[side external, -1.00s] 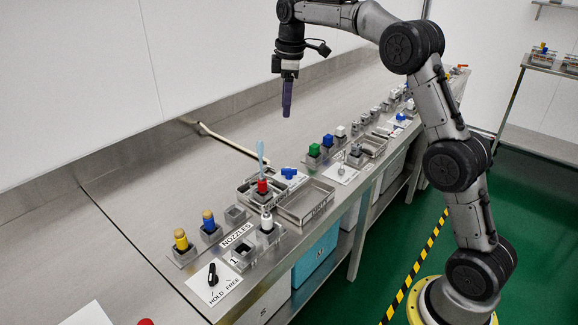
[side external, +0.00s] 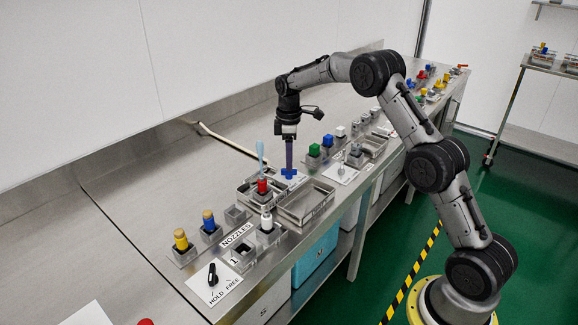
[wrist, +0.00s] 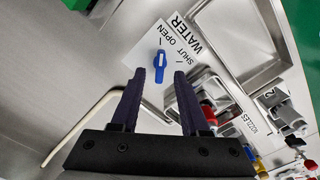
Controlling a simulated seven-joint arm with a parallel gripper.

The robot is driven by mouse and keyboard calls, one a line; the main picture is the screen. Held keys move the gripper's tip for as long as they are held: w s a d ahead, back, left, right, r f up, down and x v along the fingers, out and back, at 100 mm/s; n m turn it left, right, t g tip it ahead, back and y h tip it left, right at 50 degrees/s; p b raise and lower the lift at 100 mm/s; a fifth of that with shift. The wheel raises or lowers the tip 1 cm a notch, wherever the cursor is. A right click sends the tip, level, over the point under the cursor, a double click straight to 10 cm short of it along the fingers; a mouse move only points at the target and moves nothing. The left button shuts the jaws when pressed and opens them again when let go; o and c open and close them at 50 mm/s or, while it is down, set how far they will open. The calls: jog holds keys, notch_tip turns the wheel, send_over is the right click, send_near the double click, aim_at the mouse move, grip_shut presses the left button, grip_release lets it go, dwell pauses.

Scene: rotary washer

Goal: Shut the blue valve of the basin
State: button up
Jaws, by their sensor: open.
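The blue valve (side external: 289,175) stands on a white plate on the steel bench. In the wrist view the valve (wrist: 160,67) is a blue handle with a white line, beside the words SHUT, OPEN and WATER. The white line points up the picture, towards the mark by OPEN. My gripper (side external: 289,166) points down over the valve in the side view. In the wrist view my gripper (wrist: 160,74) is open, with one dark finger on each side of the handle. I cannot tell whether the fingers touch it or how high they are.
Shallow steel trays (side external: 322,207) lie in front of the valve. A red-topped nozzle (side external: 262,186) stands to its left, and green (side external: 314,150) and blue (side external: 328,141) blocks to its right. The bench behind is mostly clear.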

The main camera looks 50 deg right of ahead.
aim_at(289, 173)
jog(key=shift+f, duration=1.45)
grip_shut()
